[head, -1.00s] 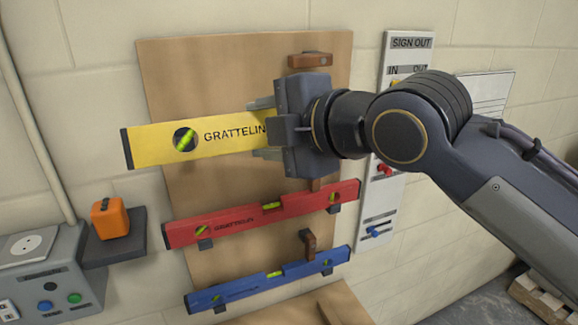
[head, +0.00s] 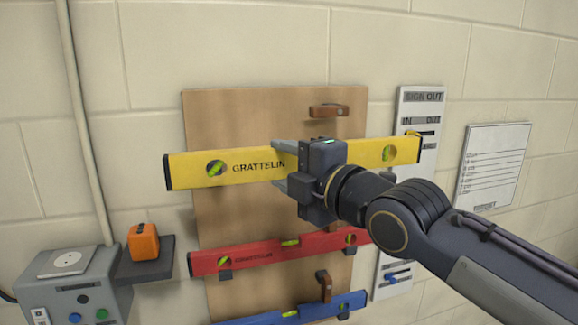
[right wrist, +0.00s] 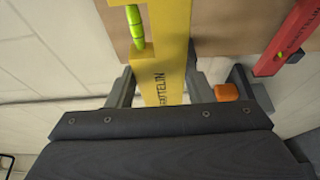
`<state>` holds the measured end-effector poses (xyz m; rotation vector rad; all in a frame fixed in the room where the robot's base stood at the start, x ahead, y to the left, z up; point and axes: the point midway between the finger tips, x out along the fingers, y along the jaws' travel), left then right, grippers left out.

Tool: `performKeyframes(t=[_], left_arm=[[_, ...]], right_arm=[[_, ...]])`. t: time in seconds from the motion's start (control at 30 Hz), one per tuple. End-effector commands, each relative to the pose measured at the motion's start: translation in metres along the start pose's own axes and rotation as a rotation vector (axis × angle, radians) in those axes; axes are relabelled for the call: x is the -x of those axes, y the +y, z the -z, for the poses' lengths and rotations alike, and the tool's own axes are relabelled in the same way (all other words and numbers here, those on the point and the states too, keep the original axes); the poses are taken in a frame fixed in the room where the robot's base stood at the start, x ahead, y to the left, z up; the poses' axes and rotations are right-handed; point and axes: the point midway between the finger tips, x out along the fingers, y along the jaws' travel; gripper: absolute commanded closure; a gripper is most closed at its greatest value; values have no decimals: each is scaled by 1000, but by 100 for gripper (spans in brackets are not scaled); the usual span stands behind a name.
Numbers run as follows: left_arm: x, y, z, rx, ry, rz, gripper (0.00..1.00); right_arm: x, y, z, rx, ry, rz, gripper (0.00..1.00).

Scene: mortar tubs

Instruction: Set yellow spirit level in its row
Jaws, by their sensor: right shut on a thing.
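The yellow spirit level (head: 232,167) is held roughly level in front of the upper part of the wooden board (head: 230,112). My right gripper (head: 280,167) is shut on it near its middle. In the right wrist view the yellow level (right wrist: 170,50) runs between the fingers of the right gripper (right wrist: 158,88). Below it, a red level (head: 270,253) and a blue level (head: 300,312) lie in their rows on the board. A brown wooden piece (head: 328,110) is fixed above the yellow level. The yellow level's own supports are not visible. My left gripper is not in view.
An orange box (head: 143,242) sits on a dark shelf (head: 148,268) at left, beside a grey control box (head: 75,290). A sign-out board (head: 421,108) and a white sheet (head: 494,165) hang at right.

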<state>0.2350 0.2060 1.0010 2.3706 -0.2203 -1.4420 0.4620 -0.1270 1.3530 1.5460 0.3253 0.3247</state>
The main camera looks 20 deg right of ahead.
Motion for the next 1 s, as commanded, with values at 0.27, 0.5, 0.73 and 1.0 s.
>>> performKeyframes(t=[0.27, 0.5, 0.73, 1.0], left_arm=[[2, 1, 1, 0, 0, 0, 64], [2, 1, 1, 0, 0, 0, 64], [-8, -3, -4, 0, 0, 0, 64], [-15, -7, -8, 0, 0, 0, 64]], right_arm=[[-18, -1, -6, 1, 1, -3, 95], [-33, -2, -13, 2, 0, -4, 95], [-48, -5, -19, 0, 0, -3, 95], [-64, -5, -26, 0, -2, -4, 95]])
